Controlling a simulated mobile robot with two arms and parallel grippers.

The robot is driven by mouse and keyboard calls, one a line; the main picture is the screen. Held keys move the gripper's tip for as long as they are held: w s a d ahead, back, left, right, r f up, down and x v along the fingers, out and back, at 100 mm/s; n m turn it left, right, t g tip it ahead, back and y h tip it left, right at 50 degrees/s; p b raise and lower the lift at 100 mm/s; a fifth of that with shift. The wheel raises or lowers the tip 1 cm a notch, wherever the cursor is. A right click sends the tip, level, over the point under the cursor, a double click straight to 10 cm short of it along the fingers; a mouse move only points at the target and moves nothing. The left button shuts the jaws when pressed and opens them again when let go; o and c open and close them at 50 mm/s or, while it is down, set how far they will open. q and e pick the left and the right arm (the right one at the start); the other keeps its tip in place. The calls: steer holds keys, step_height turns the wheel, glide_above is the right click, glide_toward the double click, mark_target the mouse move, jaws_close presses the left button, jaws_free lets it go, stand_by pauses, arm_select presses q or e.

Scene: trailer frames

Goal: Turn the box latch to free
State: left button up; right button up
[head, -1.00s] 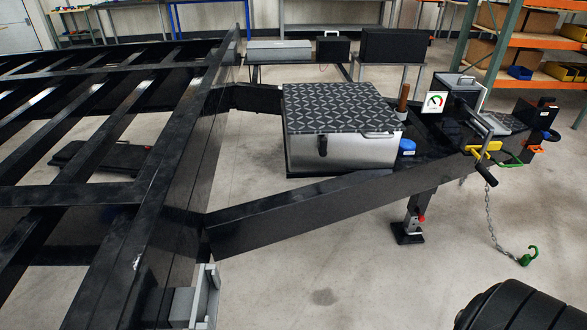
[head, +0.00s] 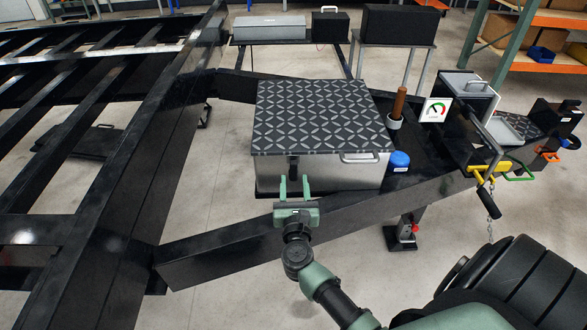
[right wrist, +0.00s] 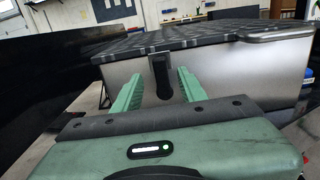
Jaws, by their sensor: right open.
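The box (head: 325,172) has silver sides and a dark diamond-plate lid (head: 318,115), which is closed. It sits on the trailer's black tongue frame. The black latch (right wrist: 161,76) hangs upright on the box's front face in the right wrist view. In the head view the latch (head: 293,165) is partly hidden behind my fingers. My right gripper (head: 295,187) is open in front of the box. In the right wrist view the two green fingers of my right gripper (right wrist: 157,88) point at the front face, one on each side of the latch. I cannot tell whether they touch it. My left gripper is out of view.
A silver handle (head: 360,158) sticks out at the box front's right end. A blue-capped item (head: 399,161) and a brown-handled stick (head: 398,103) stand right of the box. A black frame beam (head: 235,245) runs below the gripper. A chain and winch gear are at the right.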

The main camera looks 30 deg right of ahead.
mark_target(294, 169)
steer(key=x, duration=0.5)
steer(key=shift+w+d, duration=0.1)
steer(key=shift+w, duration=0.15)
steer(key=shift+f, duration=0.1)
jaws_close()
